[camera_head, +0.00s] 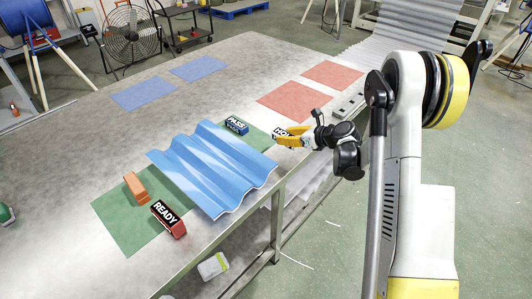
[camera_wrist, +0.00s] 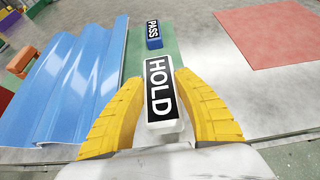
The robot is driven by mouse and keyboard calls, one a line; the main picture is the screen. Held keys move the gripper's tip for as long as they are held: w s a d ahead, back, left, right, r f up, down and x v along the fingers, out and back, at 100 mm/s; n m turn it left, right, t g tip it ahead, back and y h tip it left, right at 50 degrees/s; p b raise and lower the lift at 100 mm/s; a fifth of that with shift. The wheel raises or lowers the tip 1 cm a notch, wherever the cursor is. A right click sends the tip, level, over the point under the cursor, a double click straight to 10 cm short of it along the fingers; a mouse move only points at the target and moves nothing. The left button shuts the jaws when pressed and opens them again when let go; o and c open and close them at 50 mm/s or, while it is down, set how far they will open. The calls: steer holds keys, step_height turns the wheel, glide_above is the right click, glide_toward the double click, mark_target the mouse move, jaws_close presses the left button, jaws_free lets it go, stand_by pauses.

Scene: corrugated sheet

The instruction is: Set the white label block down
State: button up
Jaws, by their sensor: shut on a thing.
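My gripper (camera_wrist: 160,110) has yellow fingers and is shut on the white label block (camera_wrist: 161,76), which carries the word HOLD on a black face. In the head view the block (camera_head: 282,132) shows partly behind the yellow fingers, at the right end of the green mat by the table's near edge. The wrist view shows the block between the fingers, over or on the green mat (camera_wrist: 183,59). I cannot tell whether its underside touches the mat.
The blue corrugated sheet (camera_head: 212,165) lies left of my gripper. The blue PASS block (camera_head: 236,126) stands just beyond. A red READY block (camera_head: 168,219) and an orange block (camera_head: 135,187) are at the left. Red mats (camera_head: 292,101) lie clear at the right.

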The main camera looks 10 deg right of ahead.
mark_target(273, 139)
steer(key=w+a+f, duration=0.1)
steer(key=a, duration=0.1)
steer(key=w+a+f+b, duration=0.1)
steer(key=f, duration=0.1)
steer(key=shift+w+a, duration=0.2)
steer(key=shift+a, duration=0.15)
steer(key=shift+f+b, duration=1)
steer(key=shift+f, duration=0.85)
steer(key=shift+f, duration=0.2)
steer(key=o, duration=1.1)
steer(key=shift+r, duration=0.15)
